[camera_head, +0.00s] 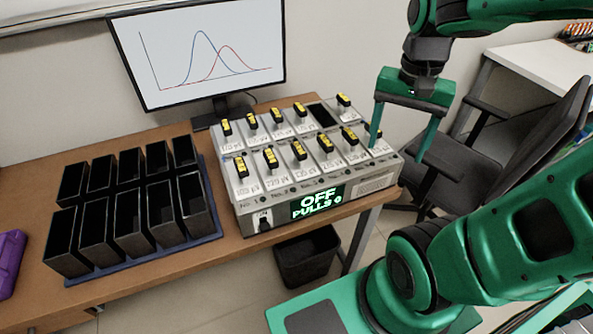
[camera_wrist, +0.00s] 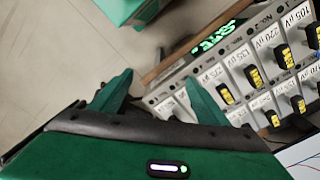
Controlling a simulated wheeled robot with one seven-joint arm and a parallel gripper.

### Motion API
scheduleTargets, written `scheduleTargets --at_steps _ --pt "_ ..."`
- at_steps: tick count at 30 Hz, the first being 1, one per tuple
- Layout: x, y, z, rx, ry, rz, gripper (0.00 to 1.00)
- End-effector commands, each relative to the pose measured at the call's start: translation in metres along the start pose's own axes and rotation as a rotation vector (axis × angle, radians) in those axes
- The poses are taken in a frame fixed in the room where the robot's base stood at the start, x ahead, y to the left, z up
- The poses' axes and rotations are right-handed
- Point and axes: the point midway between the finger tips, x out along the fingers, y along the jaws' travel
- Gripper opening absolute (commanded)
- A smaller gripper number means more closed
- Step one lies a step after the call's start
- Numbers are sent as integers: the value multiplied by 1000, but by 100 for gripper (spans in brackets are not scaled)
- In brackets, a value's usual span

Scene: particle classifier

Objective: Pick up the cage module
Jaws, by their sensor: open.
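The classifier box (camera_head: 283,220) stands on the wooden table and holds two rows of grey modules with black-and-yellow handles. I cannot tell which one is the cage module. The front right module (camera_head: 380,147) is nearest my gripper (camera_head: 398,148), and one finger partly hides its handle. My gripper is open and empty, pointing down over the box's right end, with one finger over the box and the other beyond its right edge. In the wrist view my gripper (camera_wrist: 158,82) shows both fingers apart, with the module handles (camera_wrist: 255,77) to the right.
The back row has one dark empty slot (camera_head: 322,115). Several open black bins (camera_head: 160,211) stand on a blue tray (camera_head: 140,264) at left. A monitor (camera_head: 205,50) stands behind. A waste bin (camera_head: 307,258) is below the table, and a chair (camera_head: 480,150) stands right.

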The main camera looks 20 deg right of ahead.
Motion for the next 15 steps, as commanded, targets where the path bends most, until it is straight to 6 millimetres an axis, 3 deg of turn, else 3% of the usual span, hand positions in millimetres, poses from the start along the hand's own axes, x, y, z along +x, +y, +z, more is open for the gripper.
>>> scheduleTargets --at_steps 3,9,15 --pt "-6 -50 -11 149 6 6 69" --pt "-9 -133 -12 414 7 0 69" --pt "-8 -197 1 619 -5 -7 69"
